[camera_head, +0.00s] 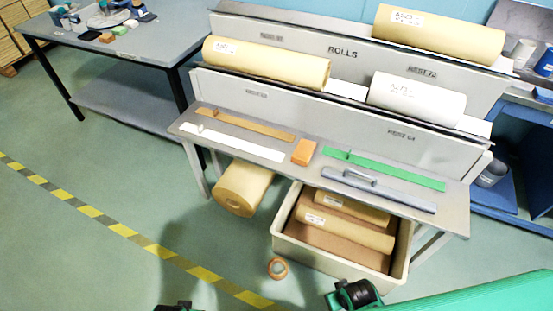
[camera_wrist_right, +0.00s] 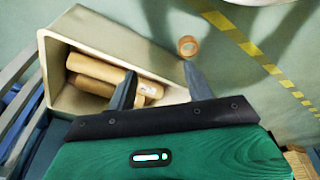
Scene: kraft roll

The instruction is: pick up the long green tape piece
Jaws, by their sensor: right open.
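The long green tape piece (camera_head: 395,173) lies flat along the right half of the grey bench top, with a small upright tab near its left end. It does not show in the right wrist view. My right gripper (camera_wrist_right: 160,87) is open, with nothing between its fingers; in the right wrist view its fingers overlap the near side of the crate and the floor. It is away from the green piece. The green and black parts at the lower right of the head view are mine. My left gripper is not clearly visible; only a dark part shows at the bottom edge.
A metal ruler with a handle (camera_head: 412,199) lies just in front of the green piece. An orange block (camera_head: 303,152), a white strip (camera_head: 235,143) and a brown strip (camera_head: 250,125) lie left. Roll racks stand behind. Below are a crate (camera_head: 321,258) with rolls and a tape ring (camera_head: 278,268).

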